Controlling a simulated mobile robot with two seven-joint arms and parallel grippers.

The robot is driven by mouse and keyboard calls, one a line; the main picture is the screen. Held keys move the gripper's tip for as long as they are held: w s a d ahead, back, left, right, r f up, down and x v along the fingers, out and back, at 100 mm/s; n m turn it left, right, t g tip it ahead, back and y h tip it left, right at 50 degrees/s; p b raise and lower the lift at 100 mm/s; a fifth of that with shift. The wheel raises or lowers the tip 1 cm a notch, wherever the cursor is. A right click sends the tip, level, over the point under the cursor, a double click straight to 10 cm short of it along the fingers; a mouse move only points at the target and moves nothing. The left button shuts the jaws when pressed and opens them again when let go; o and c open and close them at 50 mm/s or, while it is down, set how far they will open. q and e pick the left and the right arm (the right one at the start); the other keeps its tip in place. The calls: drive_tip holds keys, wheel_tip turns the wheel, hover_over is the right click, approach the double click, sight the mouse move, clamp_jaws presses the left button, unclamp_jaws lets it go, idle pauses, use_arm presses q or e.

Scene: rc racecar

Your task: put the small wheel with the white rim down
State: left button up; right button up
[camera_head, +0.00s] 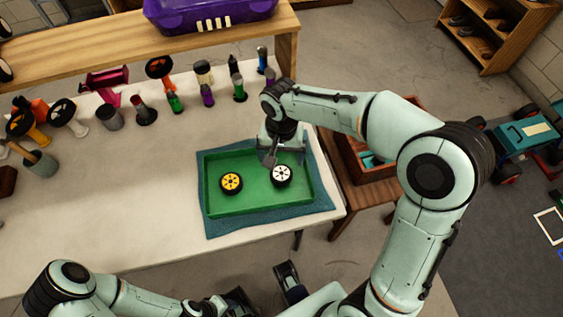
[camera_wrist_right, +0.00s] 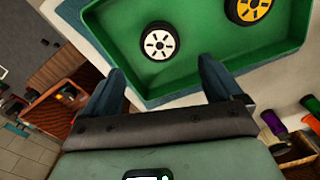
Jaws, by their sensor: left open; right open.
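The small wheel with the white rim (camera_head: 281,174) lies flat in the right part of the green tray (camera_head: 253,207). In the right wrist view the white-rimmed wheel (camera_wrist_right: 158,43) lies just beyond the fingertips, with nothing gripping it. My right gripper (camera_head: 269,155) is open and empty above the tray, beside the wheel's far side; its two spread fingers (camera_wrist_right: 158,80) show in the wrist view. My left gripper (camera_head: 264,291) is open and empty in front of the table's near edge, low in the head view.
A yellow-rimmed wheel (camera_head: 231,182) lies in the tray's left part. The tray rests on a blue cloth (camera_head: 220,228). Several tools and bottles stand along the table's back, below a shelf with a purple case (camera_head: 210,15). A wooden crate (camera_head: 350,181) stands right of the table.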

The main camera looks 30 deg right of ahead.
drive_tip(key=shift+r, duration=1.55)
